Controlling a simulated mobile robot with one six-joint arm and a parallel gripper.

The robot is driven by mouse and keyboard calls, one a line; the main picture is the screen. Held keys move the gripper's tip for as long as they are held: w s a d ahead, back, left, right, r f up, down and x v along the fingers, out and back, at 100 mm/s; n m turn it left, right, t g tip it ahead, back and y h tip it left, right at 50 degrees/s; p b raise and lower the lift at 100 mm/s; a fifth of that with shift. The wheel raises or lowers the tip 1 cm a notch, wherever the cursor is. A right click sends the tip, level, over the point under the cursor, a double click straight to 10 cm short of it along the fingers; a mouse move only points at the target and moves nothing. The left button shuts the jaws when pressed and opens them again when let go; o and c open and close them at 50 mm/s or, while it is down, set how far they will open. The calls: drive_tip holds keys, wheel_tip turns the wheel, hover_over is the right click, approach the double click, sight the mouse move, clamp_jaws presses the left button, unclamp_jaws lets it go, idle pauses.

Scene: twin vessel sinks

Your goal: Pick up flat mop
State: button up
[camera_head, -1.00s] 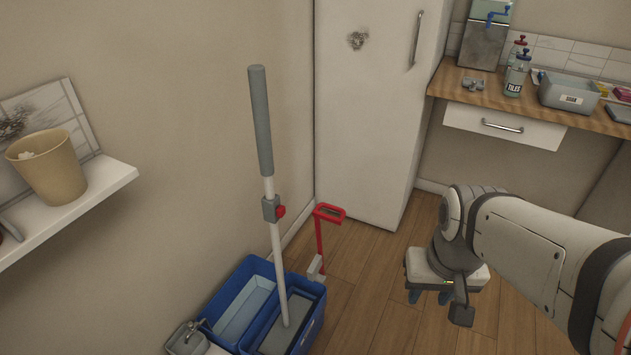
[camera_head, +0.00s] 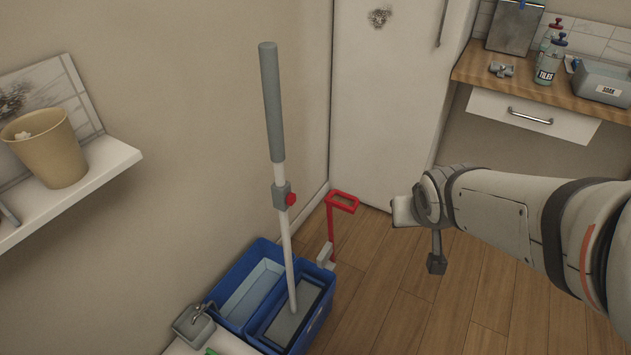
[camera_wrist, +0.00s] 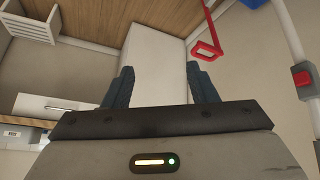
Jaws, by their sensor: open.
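The flat mop (camera_head: 280,190) stands nearly upright in the head view, with a grey grip at the top, a white pole and a grey clamp with a red knob. Its lower end is in the blue bucket (camera_head: 216,292). In the wrist view, the mop's pole and red knob (camera_wrist: 302,79) show at the right edge. My gripper (camera_wrist: 159,84) is open and empty, its two dark fingers apart, and the mop is off to one side of them. In the head view my arm is right of the mop; the fingers are hidden there.
A red handle (camera_head: 342,204) rises beside the bucket. A white shelf (camera_head: 75,192) with a tan pot (camera_head: 48,150) juts from the left wall. A white cabinet door (camera_head: 385,100) is behind. A wooden counter (camera_head: 560,91) stands at the right. The floor under my arm is clear.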

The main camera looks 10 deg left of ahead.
drive_tip(key=w+a+r+n+t+y, duration=0.3)
drive_tip(key=w+a+t+y, duration=0.15)
drive_tip(key=w+a, duration=0.4)
drive_tip(key=n+y+b, duration=0.2)
drive_tip(key=n+y, duration=0.3)
drive_tip(key=y, duration=0.4)
approach(270, 137)
drive_tip(key=w+a+f, duration=0.2)
drive_tip(key=w+f, duration=0.1)
drive_tip(key=w, duration=0.2)
drive_tip(key=shift+a+y, duration=0.3)
drive_tip(key=shift+y, duration=0.05)
drive_tip(key=x, duration=0.7)
drive_tip(key=shift+s+a+r, duration=0.2)
drive_tip(key=shift+s+r, duration=0.05)
drive_tip(key=shift+r, duration=0.15)
clamp_jaws()
drive_tip(key=shift+r, duration=0.1)
